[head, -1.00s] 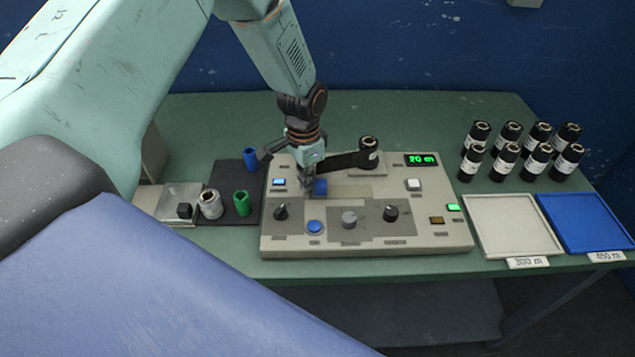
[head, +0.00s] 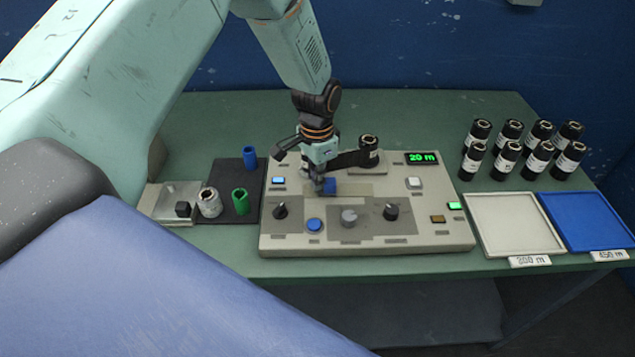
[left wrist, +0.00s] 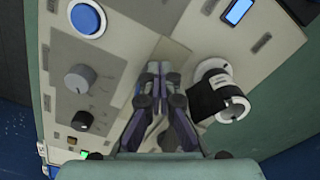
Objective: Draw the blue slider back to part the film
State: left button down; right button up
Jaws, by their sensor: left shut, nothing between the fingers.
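The blue slider (head: 330,186) sits on the upper middle of the grey wrapper panel (head: 452,222). My left gripper (head: 318,182) is shut and empty, with its fingertips down at the slider's left side. They look to be against it, but I cannot be sure of contact. My right gripper is not in view.
Knobs and a blue button (head: 314,225) lie in front of the slider. A green display (head: 422,158) reads 20 m. Green (head: 240,201) and blue (head: 250,157) cylinders stand left. White (head: 514,248) and blue (head: 585,247) trays lie right, with several black rolls behind.

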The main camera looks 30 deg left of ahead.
pick_arm(q)
jog(key=shift+w+d+b, duration=0.3)
jog(key=shift+w+d, duration=0.35)
jog(key=shift+d, duration=0.4)
jog(key=shift+w+d+b, duration=0.25)
jog(key=shift+w+d, duration=0.4)
jog(key=shift+d, duration=0.45)
jog(key=shift+w+d+b, duration=0.3)
jog(key=shift+w+d, duration=0.35)
jog(key=shift+d, duration=0.4)
jog(key=shift+a, duration=0.1)
jog(key=shift+s+a+p, duration=0.35)
jog(key=shift+a+p, duration=0.15)
notch_tip(320, 180, up, 8)
jog(key=p, duration=0.6)
jog(key=shift+p, duration=0.3)
